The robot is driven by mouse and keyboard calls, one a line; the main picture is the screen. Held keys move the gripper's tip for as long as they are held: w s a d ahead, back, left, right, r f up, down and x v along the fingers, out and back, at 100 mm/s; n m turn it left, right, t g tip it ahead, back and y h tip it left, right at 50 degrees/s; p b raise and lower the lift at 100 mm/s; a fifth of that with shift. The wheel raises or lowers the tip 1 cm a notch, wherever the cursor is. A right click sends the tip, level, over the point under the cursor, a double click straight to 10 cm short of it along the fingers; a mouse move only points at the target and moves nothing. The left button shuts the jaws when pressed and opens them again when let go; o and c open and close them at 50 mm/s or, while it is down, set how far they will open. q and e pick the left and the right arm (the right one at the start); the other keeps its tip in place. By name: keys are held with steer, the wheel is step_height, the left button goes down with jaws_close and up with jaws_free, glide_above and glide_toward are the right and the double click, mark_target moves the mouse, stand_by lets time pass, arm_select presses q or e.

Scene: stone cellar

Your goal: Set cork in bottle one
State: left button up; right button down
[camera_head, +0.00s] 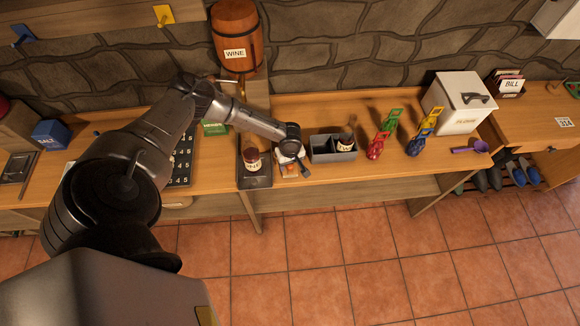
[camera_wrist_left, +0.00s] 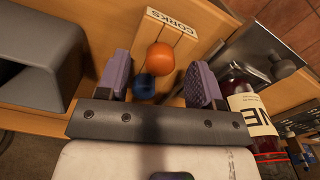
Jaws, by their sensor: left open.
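My left gripper (camera_head: 297,165) is over the corks box (camera_wrist_left: 172,24), with its fingers open. In the left wrist view, an orange round-topped cork (camera_wrist_left: 161,57) and a smaller blue one (camera_wrist_left: 144,87) show between the open fingers (camera_wrist_left: 160,82). I cannot tell whether the fingers touch either cork. A dark red wine bottle (camera_head: 252,161) with a cream label stands in a dark tray (camera_head: 256,182) just left of the gripper; it also shows in the left wrist view (camera_wrist_left: 250,116). No bottle number is readable.
A white lidded box (camera_head: 455,107) and a purple scoop (camera_head: 471,147) are farther right. The tiled floor in front is open.

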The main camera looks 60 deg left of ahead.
arm_select(q)
steer(key=shift+a+f, duration=0.1)
steer(key=shift+f, duration=0.6)
steer(key=c, duration=1)
